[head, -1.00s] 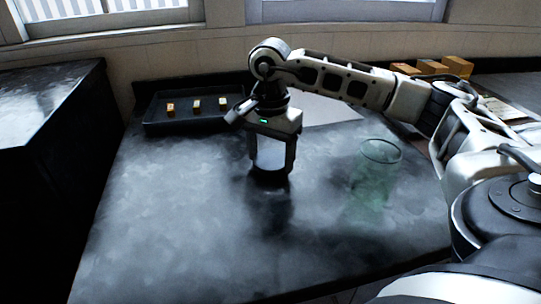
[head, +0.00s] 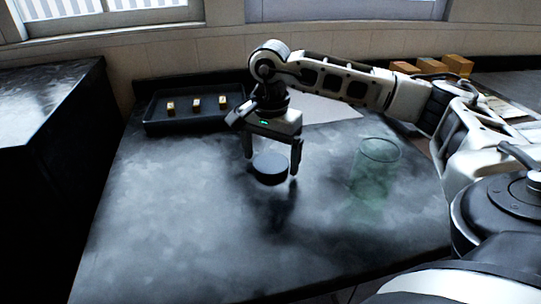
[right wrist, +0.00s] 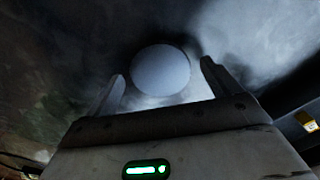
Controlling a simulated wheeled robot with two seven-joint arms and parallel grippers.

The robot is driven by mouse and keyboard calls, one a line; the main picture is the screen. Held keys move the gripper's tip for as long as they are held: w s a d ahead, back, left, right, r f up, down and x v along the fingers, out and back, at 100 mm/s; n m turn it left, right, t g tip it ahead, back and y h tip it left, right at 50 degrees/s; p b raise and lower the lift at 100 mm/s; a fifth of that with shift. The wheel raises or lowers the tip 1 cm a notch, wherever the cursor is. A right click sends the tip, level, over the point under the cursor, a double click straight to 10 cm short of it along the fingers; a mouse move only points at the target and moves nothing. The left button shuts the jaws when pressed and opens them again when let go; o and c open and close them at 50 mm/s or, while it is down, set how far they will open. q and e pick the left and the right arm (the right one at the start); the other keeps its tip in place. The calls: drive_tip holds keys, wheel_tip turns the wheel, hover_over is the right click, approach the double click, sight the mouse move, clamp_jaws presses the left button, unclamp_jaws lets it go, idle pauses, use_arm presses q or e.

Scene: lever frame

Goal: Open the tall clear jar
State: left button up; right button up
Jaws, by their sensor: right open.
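The tall clear jar (head: 376,170) stands upright on the right part of the table, greenish and see-through. Its round top rim shows with no lid on it. A dark round lid (head: 270,169) lies flat between and just below the fingers of my right gripper (head: 270,164), left of the jar. In the right wrist view the lid (right wrist: 161,72) is a grey disc beyond the open fingers of the gripper (right wrist: 162,80). I cannot tell for sure whether the lid rests fully on the table. My left gripper is not in view.
A dark tray (head: 178,125) with three small yellowish blocks (head: 196,104) stands at the back left. Orange-brown boxes (head: 430,68) are at the back right. The front and left of the dark table (head: 180,220) are clear.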

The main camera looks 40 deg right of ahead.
sight(271, 163)
wheel_tip(271, 163, up, 12)
drive_tip(key=shift+f+p, duration=0.25)
drive_tip(key=shift+p, duration=0.05)
